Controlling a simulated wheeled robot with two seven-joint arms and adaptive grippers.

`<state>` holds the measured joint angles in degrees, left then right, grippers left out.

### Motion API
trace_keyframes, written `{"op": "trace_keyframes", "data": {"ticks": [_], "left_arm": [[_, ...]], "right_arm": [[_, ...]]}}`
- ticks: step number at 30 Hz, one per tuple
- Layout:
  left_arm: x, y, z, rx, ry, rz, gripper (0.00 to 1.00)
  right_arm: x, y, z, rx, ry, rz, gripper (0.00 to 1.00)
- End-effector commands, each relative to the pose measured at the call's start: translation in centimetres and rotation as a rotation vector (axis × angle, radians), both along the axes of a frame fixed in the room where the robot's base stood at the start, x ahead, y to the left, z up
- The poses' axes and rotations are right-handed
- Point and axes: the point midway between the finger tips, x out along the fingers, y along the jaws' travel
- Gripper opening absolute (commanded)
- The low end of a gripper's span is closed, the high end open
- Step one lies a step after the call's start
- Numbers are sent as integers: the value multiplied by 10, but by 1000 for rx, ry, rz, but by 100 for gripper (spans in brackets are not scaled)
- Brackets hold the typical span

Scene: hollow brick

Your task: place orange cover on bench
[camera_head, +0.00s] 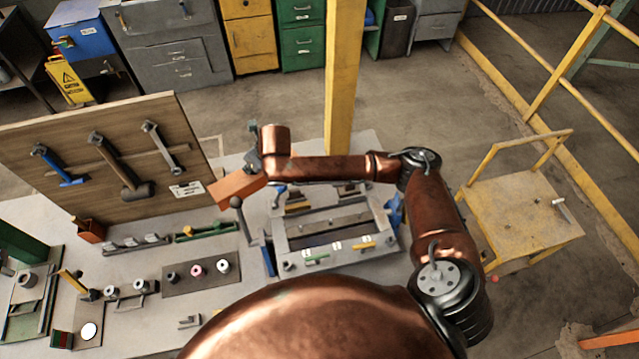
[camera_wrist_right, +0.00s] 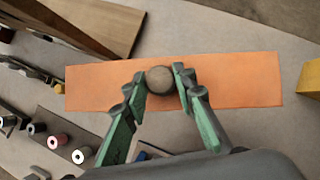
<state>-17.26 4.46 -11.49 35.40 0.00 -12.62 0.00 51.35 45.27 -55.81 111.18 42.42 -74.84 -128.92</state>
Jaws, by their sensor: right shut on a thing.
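The orange cover (camera_head: 237,188) is a flat slab held up above the grey bench (camera_head: 215,262), beside the right edge of the tool board. In the head view it looks tilted and is partly hidden by my right gripper (camera_head: 255,155). In the right wrist view the cover (camera_wrist_right: 235,80) spans most of the picture. There my right gripper (camera_wrist_right: 160,80) is shut on a round grey knob (camera_wrist_right: 160,79) in the middle of the cover. My left gripper is not in view.
A framed fixture (camera_head: 330,250) stands on the bench under my right arm. A dark ball-topped lever (camera_head: 237,202) stands near the cover. The wooden tool board (camera_head: 85,135) with hammers is left. A yellow post (camera_head: 343,75) rises behind. Several small parts occupy the front left.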

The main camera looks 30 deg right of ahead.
Motion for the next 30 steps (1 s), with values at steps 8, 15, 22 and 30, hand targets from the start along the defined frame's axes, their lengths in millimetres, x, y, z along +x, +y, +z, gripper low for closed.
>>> {"op": "trace_keyframes", "data": {"ticks": [8,15,22,30], "left_arm": [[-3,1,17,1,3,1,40],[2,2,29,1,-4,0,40],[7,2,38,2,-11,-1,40],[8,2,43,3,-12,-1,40]], "right_arm": [[-18,-72,3,-4,2,-7,0],[-33,-129,3,-3,2,-9,0],[-44,-165,-5,0,4,-5,0],[-44,-164,-61,1,4,-6,0]]}}
